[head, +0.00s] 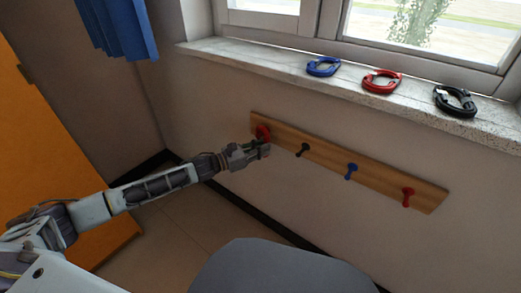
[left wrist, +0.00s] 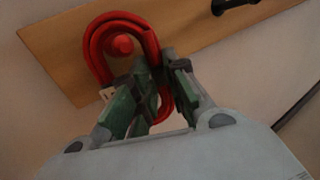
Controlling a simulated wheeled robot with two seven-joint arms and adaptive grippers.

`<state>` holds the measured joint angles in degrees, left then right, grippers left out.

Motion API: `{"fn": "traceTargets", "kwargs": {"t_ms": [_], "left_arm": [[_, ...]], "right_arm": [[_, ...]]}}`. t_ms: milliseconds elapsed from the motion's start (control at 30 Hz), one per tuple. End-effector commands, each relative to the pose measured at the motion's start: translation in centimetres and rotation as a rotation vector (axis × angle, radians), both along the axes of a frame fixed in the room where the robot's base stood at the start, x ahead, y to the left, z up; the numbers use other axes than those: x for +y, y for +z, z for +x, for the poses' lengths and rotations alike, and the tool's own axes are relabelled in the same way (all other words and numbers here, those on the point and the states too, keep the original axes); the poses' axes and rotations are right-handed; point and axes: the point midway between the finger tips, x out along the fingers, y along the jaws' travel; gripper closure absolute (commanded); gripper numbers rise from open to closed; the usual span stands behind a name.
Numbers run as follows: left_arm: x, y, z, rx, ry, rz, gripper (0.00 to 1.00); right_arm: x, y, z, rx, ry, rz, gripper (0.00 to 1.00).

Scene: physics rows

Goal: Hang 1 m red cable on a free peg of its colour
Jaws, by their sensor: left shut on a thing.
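A wooden board (head: 380,181) on the wall under the window carries pegs: a black one (head: 303,149), a blue one (head: 351,171), a bare red one (head: 408,195) at the right end, and a red one (left wrist: 122,44) at the left end. My left gripper (head: 266,149) is at the board's left end, shut on a coiled red cable (head: 262,131). In the left wrist view the cable (left wrist: 92,45) loops around the left red peg's head; how far along the peg it sits cannot be told. The fingers (left wrist: 156,68) grip its lower right part. My right gripper is out of view.
On the stone windowsill (head: 225,53) above lie a blue coil (head: 323,67), another red coil (head: 382,81) and a black coil (head: 455,101). An orange cabinet (head: 50,150) stands at the left. A blue cloth (head: 118,28) hangs at the upper left.

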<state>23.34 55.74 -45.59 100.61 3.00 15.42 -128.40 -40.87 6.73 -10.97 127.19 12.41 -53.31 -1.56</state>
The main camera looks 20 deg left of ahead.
Motion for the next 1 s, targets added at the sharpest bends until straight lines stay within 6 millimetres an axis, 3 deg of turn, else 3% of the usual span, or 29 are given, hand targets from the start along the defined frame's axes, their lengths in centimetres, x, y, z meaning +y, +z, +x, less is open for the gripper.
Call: {"fn": "traceTargets", "kwargs": {"t_ms": [867,900,1000], "left_arm": [[-0.05,-0.24,0.18,0.000,0.000,0.000,1.00],[-0.05,-0.24,0.18,0.000,0.000,0.000,0.79],[-0.05,-0.24,0.17,0.000,0.000,0.000,0.67]], "right_arm": [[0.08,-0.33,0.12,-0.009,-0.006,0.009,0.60],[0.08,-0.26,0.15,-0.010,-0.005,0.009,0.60],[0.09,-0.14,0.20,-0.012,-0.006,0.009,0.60]]}}
